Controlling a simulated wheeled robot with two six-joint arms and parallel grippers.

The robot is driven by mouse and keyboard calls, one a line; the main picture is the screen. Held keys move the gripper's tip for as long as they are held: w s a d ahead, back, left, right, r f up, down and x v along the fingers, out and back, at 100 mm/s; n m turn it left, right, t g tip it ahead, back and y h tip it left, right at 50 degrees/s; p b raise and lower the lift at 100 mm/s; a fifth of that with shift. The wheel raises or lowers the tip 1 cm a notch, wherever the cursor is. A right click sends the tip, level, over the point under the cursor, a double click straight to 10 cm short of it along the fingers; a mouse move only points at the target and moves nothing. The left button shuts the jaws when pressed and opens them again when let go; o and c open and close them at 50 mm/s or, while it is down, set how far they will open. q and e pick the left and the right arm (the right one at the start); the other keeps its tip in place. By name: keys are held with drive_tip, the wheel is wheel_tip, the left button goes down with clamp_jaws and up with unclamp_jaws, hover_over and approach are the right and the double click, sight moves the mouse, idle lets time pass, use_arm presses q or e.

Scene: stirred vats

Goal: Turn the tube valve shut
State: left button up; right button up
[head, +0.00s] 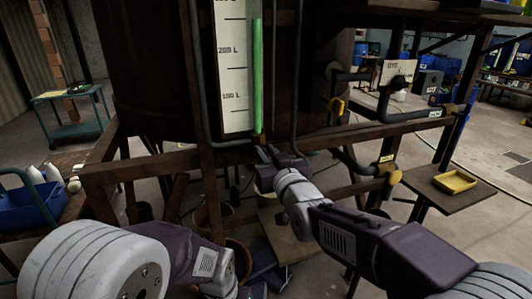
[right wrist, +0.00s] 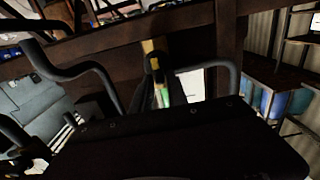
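A green level tube (head: 257,75) runs up beside a white litre scale on the dark vat (head: 160,80). At its lower end is a small valve (head: 258,139) with a yellowish part, just above the wooden beam. My right gripper (head: 264,151) is just below and in front of this valve, its two dark fingers pointing up at it and seeming apart. I cannot tell whether they touch it. In the right wrist view the yellow valve part (right wrist: 150,62) shows ahead, beyond my dark gripper body. My left arm comes in at lower left; its gripper is out of view.
A wooden frame (head: 100,173) crosses in front of the vat. Dark pipes with yellow-handled valves (head: 336,105) are at right. A yellow tray (head: 454,182) lies on a side shelf (head: 440,195). Buckets stand below. A blue crate (head: 30,207) is at left.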

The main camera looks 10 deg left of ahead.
clamp_jaws()
drive_tip(key=shift+w+d+f+m+b, duration=0.25)
drive_tip(key=shift+f+m+b, duration=0.1)
drive_tip(key=shift+m+b, duration=2.25)
drive_tip(key=shift+w+d+f+m+b, duration=0.1)
drive_tip(key=shift+d+f+m+b, duration=0.2)
drive_tip(key=shift+m+b, duration=2.25)
drive_tip(key=shift+w+d+f+m+b, duration=0.3)
drive_tip(key=shift+m+b, duration=1)
drive_tip(key=shift+m, duration=2.55)
drive_tip(key=shift+s+f, duration=0.1)
drive_tip(key=shift+s, duration=0.05)
drive_tip(key=o, duration=0.5)
unclamp_jaws()
drive_tip(key=shift+o, duration=0.2)
